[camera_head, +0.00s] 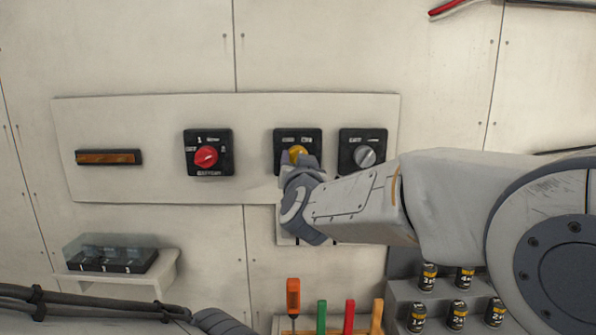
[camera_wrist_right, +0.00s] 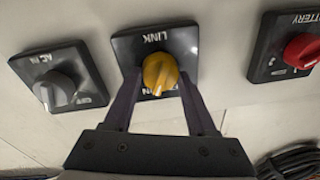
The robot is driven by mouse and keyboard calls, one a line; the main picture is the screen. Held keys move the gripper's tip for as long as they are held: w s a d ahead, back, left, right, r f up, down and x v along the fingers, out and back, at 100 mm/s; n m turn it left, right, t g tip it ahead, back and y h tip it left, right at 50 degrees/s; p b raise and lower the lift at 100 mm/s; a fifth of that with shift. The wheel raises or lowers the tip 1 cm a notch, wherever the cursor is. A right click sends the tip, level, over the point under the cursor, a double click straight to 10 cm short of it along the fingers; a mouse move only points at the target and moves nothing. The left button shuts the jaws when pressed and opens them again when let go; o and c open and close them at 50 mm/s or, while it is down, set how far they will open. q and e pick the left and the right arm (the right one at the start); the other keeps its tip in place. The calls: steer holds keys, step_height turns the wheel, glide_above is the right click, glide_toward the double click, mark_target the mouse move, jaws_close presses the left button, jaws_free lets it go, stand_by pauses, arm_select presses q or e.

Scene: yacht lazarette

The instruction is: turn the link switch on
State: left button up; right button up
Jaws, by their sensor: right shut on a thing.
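The link switch is a black square plate (camera_head: 284,136) with a yellow knob (camera_head: 296,153), on the white wall panel. In the right wrist view its plate reads LINK (camera_wrist_right: 184,42) and the yellow knob (camera_wrist_right: 160,72) stands between my fingers. My right gripper (camera_wrist_right: 160,90) is shut on the yellow knob, one dark finger on each side. In the head view my right gripper (camera_head: 298,165) covers the lower part of the switch. The lettering below the knob is partly hidden. My left gripper is not clearly visible.
A red battery switch (camera_head: 206,154) sits left of the link switch, and a grey AC switch (camera_head: 366,154) sits close on its right. A shelf (camera_head: 165,272) bears a clear-covered box. Several tools (camera_head: 293,296) and batteries (camera_head: 428,277) stand below.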

steer(key=shift+f+m+b, duration=0.1)
steer(key=shift+m+b, duration=0.25)
steer(key=shift+m, duration=0.25)
steer(key=o, duration=1.4)
steer(key=shift+c, duration=0.2)
steer(key=s+b, duration=0.2)
steer(key=s, duration=0.8)
steer(key=shift+s+d+f, duration=0.25)
steer(key=shift+f, duration=0.15)
steer(key=shift+a, duration=0.1)
